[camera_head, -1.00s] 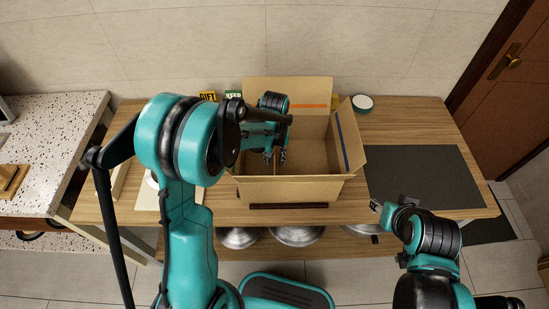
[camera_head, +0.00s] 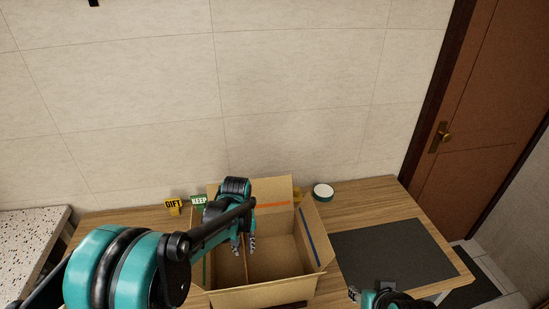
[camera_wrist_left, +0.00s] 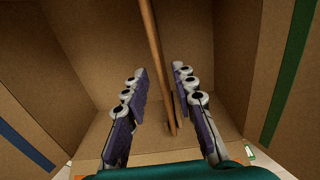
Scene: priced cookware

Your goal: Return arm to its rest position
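An open cardboard box (camera_head: 262,296) stands on the wooden table with its flaps out. A thin brown divider (camera_wrist_left: 153,50) runs across its inside. My left gripper (camera_head: 244,245) points down into the left part of the box. In the left wrist view its two fingers (camera_wrist_left: 160,72) are spread apart, with the divider showing between them and no object visibly held. I cannot tell how deep the fingertips are relative to the divider. My right gripper (camera_head: 355,294) is only partly seen at the bottom edge, near the dark mat, and its fingers are unclear.
A yellow GIFT sign (camera_head: 173,206) and a green KEEP sign (camera_head: 198,202) stand behind the box on the left. A round white-topped container (camera_head: 323,191) sits behind right. A dark mat (camera_head: 392,262) lies bare on the right. A speckled counter (camera_head: 28,245) is at left.

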